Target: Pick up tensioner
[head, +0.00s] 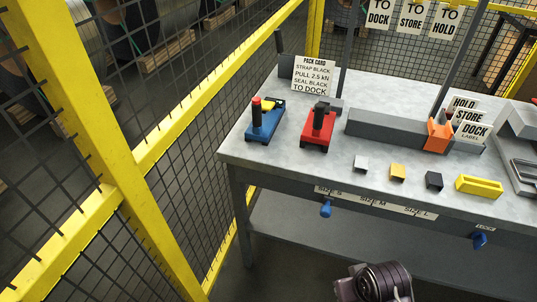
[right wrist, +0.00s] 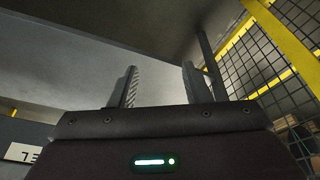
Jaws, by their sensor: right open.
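Two strapping hand tools stand on the grey bench (head: 290,165) near its left end. One is a blue tool (head: 262,125) with a black and red upright handle and a yellow part. The other is a red tool (head: 318,130) with a black handle. No label shows which one is the tensioner. My right gripper (right wrist: 160,88) is open, its two fingers apart with nothing between them. In the right wrist view it points up past the underside of the bench (right wrist: 120,30). Only a dark part of my arm shows at the bottom of the head view.
Small grey (head: 361,163), yellow (head: 397,172) and black (head: 434,181) blocks lie near the front edge, with a yellow tray (head: 479,185). A pack card (head: 313,76) stands behind the tools. A yellow-framed mesh fence (head: 110,225) runs along the left.

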